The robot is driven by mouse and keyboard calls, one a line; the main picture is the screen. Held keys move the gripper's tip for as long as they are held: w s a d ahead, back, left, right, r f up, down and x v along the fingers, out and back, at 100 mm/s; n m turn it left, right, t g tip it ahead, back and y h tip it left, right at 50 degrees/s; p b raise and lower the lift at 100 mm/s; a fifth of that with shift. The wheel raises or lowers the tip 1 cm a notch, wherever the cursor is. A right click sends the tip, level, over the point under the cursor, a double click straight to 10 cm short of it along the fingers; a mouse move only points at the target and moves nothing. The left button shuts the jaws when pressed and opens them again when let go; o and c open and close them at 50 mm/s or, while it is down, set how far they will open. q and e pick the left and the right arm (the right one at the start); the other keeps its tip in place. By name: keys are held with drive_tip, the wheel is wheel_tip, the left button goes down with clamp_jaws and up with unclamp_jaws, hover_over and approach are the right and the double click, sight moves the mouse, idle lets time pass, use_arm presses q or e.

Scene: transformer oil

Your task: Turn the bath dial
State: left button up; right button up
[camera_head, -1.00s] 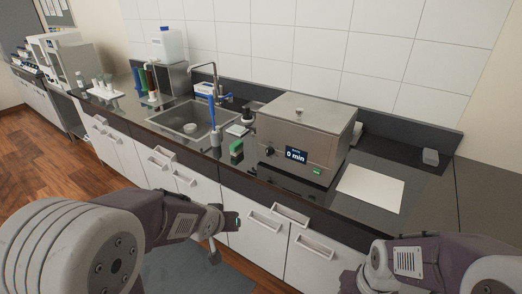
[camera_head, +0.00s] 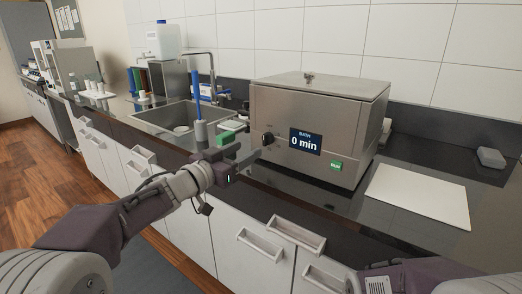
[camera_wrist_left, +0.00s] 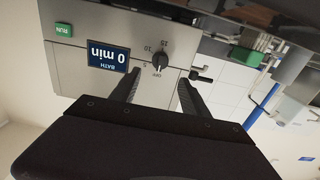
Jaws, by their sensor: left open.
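The bath (camera_head: 320,110) is a steel box with a lid on the counter. Its display (camera_head: 305,142) reads "BATH 0 min". The black bath dial (camera_head: 267,138) is on the front face, left of the display. In the left wrist view, upside down, the dial (camera_wrist_left: 159,62) has OFF and minute marks around it. My left gripper (camera_head: 251,147) is open just in front of the dial. Its two fingers (camera_wrist_left: 159,82) point toward the bath face, one to either side of the dial, and look short of it. My right gripper is out of view.
A green RUN button (camera_head: 336,165) is right of the display. A green-topped item (camera_head: 228,138) and a blue-handled brush (camera_head: 198,100) stand left of the bath, by the sink (camera_head: 172,115). A white sheet (camera_head: 418,195) lies to its right.

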sight(264, 140)
use_arm(q)
drive_tip(key=b+x, duration=0.1)
drive_tip(key=x, duration=0.7)
drive_tip(key=shift+w+d, duration=0.25)
drive_tip(key=shift+w, duration=0.05)
clamp_jaws()
